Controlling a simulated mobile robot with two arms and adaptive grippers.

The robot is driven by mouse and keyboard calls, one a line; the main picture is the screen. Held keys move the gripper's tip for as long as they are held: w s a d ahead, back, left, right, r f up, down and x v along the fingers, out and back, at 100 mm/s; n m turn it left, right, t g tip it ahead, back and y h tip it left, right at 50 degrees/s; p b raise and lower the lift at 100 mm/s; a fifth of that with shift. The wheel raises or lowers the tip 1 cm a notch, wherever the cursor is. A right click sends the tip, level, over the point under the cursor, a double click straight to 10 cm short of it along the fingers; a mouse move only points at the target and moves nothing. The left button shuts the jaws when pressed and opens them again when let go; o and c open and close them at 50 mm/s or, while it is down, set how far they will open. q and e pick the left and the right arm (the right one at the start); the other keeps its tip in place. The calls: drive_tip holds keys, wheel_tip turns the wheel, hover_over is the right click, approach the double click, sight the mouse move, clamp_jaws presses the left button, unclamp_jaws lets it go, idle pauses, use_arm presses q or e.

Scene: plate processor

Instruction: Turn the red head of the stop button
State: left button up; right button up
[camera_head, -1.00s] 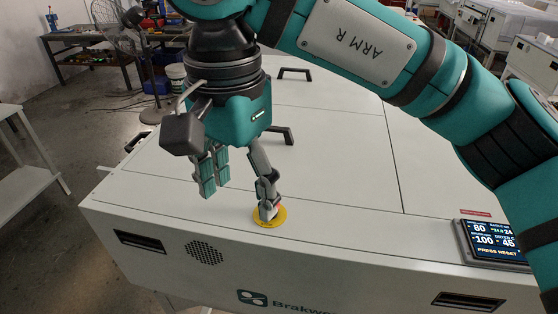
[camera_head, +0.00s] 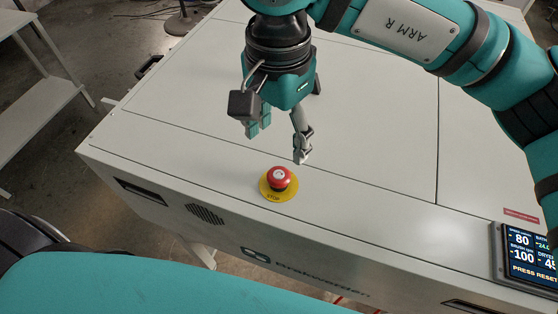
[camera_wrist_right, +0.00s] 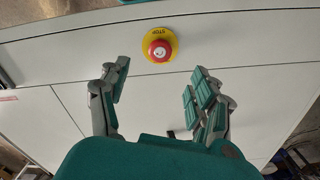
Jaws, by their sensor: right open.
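The stop button has a red head (camera_head: 280,178) on a yellow disc marked STOP (camera_head: 279,195), on the machine's top near its front edge. The head also shows in the right wrist view (camera_wrist_right: 159,49), beyond the fingertips. My right gripper (camera_head: 281,143) is open and empty, behind the button and apart from it. In the wrist view its fingers (camera_wrist_right: 157,78) are spread wide, with nothing between them. A teal part of my own body fills the lower left of the head view; my left gripper does not show.
The white machine top (camera_head: 380,190) is mostly clear around the button. A display (camera_head: 527,258) sits at its right front, reading PRESS RESET. A black handle (camera_head: 149,66) is at the left edge. A pale shelf table (camera_head: 40,90) stands at the left.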

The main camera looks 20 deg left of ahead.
sight(278, 174)
wheel_tip(278, 174, down, 10)
drive_tip(key=shift+r+p, duration=0.2)
drive_tip(key=shift+p, duration=0.95)
drive_tip(key=shift+c, duration=0.5)
drive_tip(key=c, duration=1.1)
drive_tip(key=shift+f+b, duration=0.1)
drive_tip(key=shift+b, duration=0.45)
drive_tip(key=m+b, duration=0.5)
drive_tip(key=b, duration=0.4)
drive_tip(key=shift+f+m, duration=0.1)
drive_tip(key=shift+m, duration=0.2)
drive_tip(key=shift+m+b, duration=0.6)
drive_tip(key=shift+b, duration=0.1)
drive_tip(key=shift+r, duration=0.25)
drive_tip(key=shift+m, duration=0.3)
